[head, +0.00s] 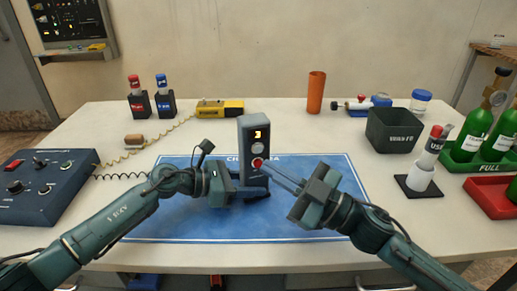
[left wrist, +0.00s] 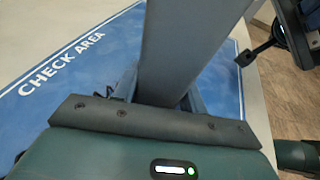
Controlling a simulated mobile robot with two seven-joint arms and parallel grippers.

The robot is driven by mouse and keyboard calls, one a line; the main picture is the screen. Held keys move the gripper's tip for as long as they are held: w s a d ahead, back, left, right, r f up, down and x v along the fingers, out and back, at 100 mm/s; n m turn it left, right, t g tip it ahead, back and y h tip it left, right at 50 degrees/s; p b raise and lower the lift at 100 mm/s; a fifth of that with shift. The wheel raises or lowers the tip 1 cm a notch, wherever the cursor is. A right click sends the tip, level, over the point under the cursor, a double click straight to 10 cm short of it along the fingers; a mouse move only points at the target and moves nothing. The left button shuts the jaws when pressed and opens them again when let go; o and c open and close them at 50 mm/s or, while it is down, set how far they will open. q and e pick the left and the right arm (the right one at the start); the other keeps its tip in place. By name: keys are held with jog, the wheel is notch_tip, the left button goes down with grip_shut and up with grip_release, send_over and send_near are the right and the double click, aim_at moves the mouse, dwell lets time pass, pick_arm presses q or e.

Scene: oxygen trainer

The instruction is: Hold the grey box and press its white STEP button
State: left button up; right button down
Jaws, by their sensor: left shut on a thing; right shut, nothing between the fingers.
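The grey box (head: 251,133) stands upright above the blue mat, its face toward me with a lit orange digit on its display. The white STEP button (head: 259,148) is below the display, and a red button (head: 257,163) is below that. My left gripper (head: 246,182) is shut on the lower part of the box from the left. The box also fills the middle of the left wrist view (left wrist: 187,45). My right gripper (head: 268,166) is shut and empty, its fingertips close to the red button, just below the white one. I cannot tell whether they touch the box.
The blue check-area mat (head: 180,225) lies under both grippers. A blue control box (head: 45,185) with a coiled cord is at left. A dark bin (head: 393,130), a white holder (head: 419,178) and green bottles (head: 474,133) are at right. The orange tube (head: 315,92) stands behind.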

jog(key=shift+s+d, duration=0.15)
jog(key=shift+s, duration=0.4)
jog(key=shift+s+d, duration=0.15)
jog(key=shift+s, duration=0.4)
pick_arm(q)
jog(key=o, duration=0.8)
jog(key=shift+o, duration=0.2)
